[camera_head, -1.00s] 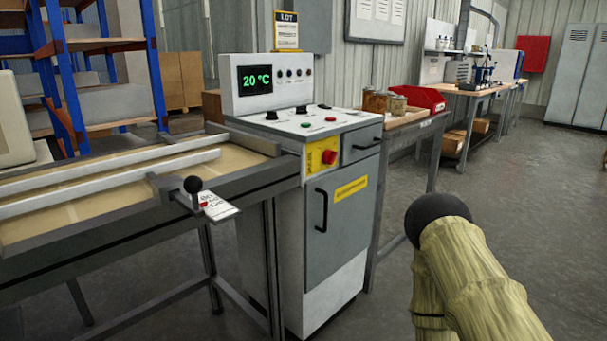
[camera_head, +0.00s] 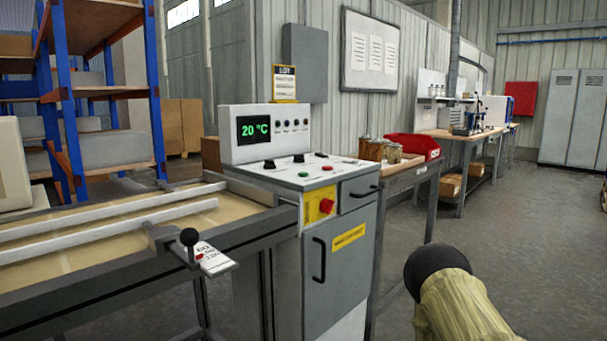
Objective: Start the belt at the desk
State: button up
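The control desk (camera_head: 342,265) is a grey and white cabinet right of the belt. Its upright panel has a display (camera_head: 253,129) reading 20 °C in green. On its sloped top are a green button (camera_head: 303,174), a red button (camera_head: 327,168) and dark knobs. A red mushroom button (camera_head: 326,205) sits on a yellow plate on the front. The belt (camera_head: 75,253) is tan, with pale guide rails, and ends at the desk. A black-knobbed lever (camera_head: 189,238) stands at its near edge beside a white tag. My arm shows at lower right, apart from the desk; my gripper is not visible.
A side table (camera_head: 412,170) with a red bin (camera_head: 412,146) and jars stands right of the desk. A workbench (camera_head: 465,137) is further back. Blue-framed shelving (camera_head: 157,100) stands behind the belt. The floor (camera_head: 520,230) at the right is clear.

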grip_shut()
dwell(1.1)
